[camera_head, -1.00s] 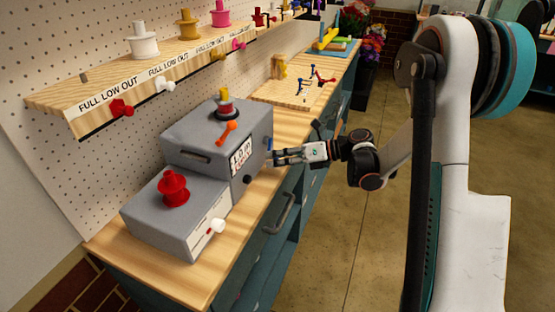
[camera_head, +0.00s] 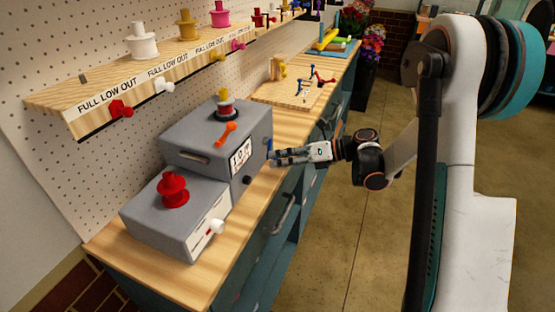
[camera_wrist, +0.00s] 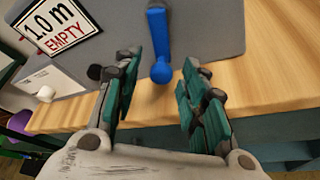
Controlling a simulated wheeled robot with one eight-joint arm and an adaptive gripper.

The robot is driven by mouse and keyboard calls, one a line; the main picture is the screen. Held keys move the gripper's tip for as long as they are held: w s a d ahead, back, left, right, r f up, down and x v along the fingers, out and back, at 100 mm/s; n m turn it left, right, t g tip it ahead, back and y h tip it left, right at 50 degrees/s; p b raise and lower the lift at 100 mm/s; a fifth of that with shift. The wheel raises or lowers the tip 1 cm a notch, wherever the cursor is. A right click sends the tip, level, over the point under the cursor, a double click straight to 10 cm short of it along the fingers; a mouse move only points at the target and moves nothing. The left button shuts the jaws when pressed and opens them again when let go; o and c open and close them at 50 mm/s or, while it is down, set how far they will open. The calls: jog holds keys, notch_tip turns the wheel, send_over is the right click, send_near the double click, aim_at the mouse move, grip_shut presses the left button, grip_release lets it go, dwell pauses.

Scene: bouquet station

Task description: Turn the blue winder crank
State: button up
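The blue winder crank (camera_wrist: 158,40) is on the side of the grey winder box (camera_head: 218,134). In the wrist view it points down and ends in a rounded blue handle (camera_wrist: 161,71). In the head view only a small blue piece of it (camera_head: 269,147) shows at the box's right side. My gripper (camera_wrist: 160,78) is open, with its teal-padded fingers on either side of the blue handle's end. I see gaps on both sides of the handle. Whether it lies fully between the pads in depth is unclear. The box's label reads 1.0 m and EMPTY.
An orange lever (camera_head: 226,133) and a spool sit on the box. A lower grey box (camera_head: 177,215) with a red spool and white knob stands in front. A wooden board (camera_head: 290,94) with small cranks lies behind. Open floor (camera_head: 335,240) lies to the right.

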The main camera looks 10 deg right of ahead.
jog(key=v, duration=1)
jog(key=shift+d, duration=0.3)
